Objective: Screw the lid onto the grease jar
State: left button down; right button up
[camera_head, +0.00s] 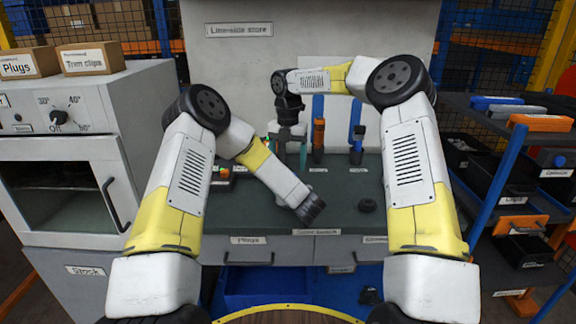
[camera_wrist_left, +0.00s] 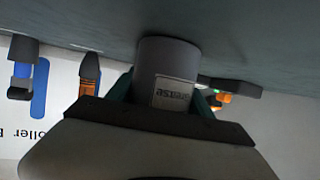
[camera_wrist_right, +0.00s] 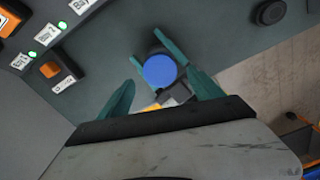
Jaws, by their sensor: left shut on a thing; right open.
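The grey grease jar (camera_wrist_left: 172,56) stands on the bench between the teal fingers of my left gripper (camera_wrist_left: 163,92), which is shut on it. Its label faces the left wrist camera, upside down in that view. In the right wrist view the jar's round blue top (camera_wrist_right: 160,71) lies below my right gripper (camera_wrist_right: 162,82), whose teal fingers are open and empty. A dark round disc, apparently the lid (camera_head: 367,205), lies flat on the bench to the right, apart from both grippers; it also shows in the right wrist view (camera_wrist_right: 270,12). In the head view the jar is largely hidden.
Orange (camera_head: 318,140) and blue (camera_head: 356,143) tools stand along the back of the green bench (camera_head: 345,188). An oven-like cabinet (camera_head: 75,150) is on the left, a shelf rack with bins (camera_head: 505,180) on the right. The bench around the disc is clear.

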jog(key=shift+c, duration=0.3)
jog(key=shift+a+r+n, duration=0.15)
jog(key=shift+r+n, duration=0.55)
jog(key=shift+n, duration=0.1)
jog(key=shift+r+n, duration=0.8)
jog(key=shift+r, duration=0.2)
jog(key=shift+f, duration=4)
jog(key=c, duration=1.5)
jog(key=shift+o, duration=0.2)
jog(key=m, duration=0.3)
jog(key=shift+d, duration=0.2)
